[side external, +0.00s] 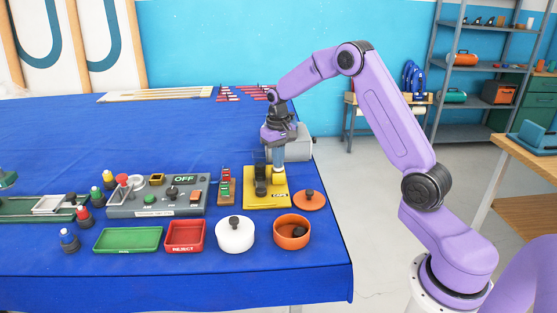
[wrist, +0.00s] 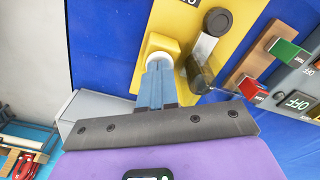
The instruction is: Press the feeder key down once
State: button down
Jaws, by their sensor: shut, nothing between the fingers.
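The yellow feeder base (side external: 283,198) stands on the blue table and also fills the top of the wrist view (wrist: 183,12). A key with a black rounded pad (wrist: 217,20) on a grey strip rises from it, beside a dark, partly clear block (wrist: 200,74). My gripper (side external: 277,165) is over the rear of the base, pointing down. Its blue fingers (wrist: 156,66) are shut and empty, with tips at the white part and to the side of the key pad. I cannot tell whether they touch the white part.
A rack with red and green blocks (side external: 226,187) and a grey control box reading OFF (side external: 155,208) stand left of the feeder. A green tray (side external: 128,240), a red tray (side external: 185,236), a white pot (side external: 235,237) and an orange pot (side external: 291,240) line the front.

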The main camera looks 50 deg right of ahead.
jog(key=shift+r, duration=0.1)
dwell(0.4)
notch_tip(320, 180, up, 9)
dwell(1.8)
jog(key=shift+a, duration=0.1)
dwell(0.4)
jog(key=s+a+r+n, duration=0.2)
jog(key=s+a+n, duration=0.6)
jog(key=s+a, duration=0.95)
jog(key=s+f+n, duration=0.2)
jog(key=s+n, duration=0.1)
jog(key=s, duration=0.7)
jog(key=s+f+n, duration=0.1)
jog(key=s+n, duration=0.3)
jog(key=s, duration=0.6)
jog(key=shift+s+a+f+n, duration=0.25)
jog(key=shift+f+n, duration=0.05)
jog(key=shift+f, duration=0.05)
